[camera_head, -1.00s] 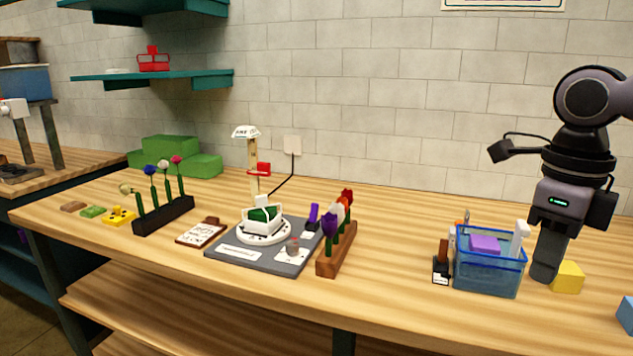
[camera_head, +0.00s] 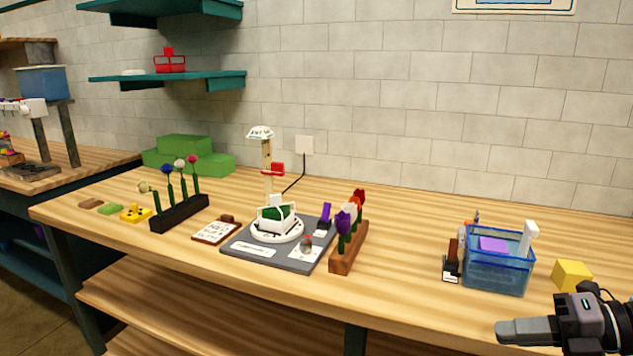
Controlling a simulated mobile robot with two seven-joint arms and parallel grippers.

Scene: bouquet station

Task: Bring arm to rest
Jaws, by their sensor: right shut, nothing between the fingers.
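My right arm is mostly out of the frame at the right edge. My left gripper is not in the picture.
The wooden table (camera_head: 400,290) holds a blue basket (camera_head: 497,277) and a yellow block (camera_head: 572,275) near my gripper. A flower rack (camera_head: 348,258), a grey board (camera_head: 243,262) with a white holder, a clipboard (camera_head: 216,230) and a black flower rack (camera_head: 180,214) stand farther left.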

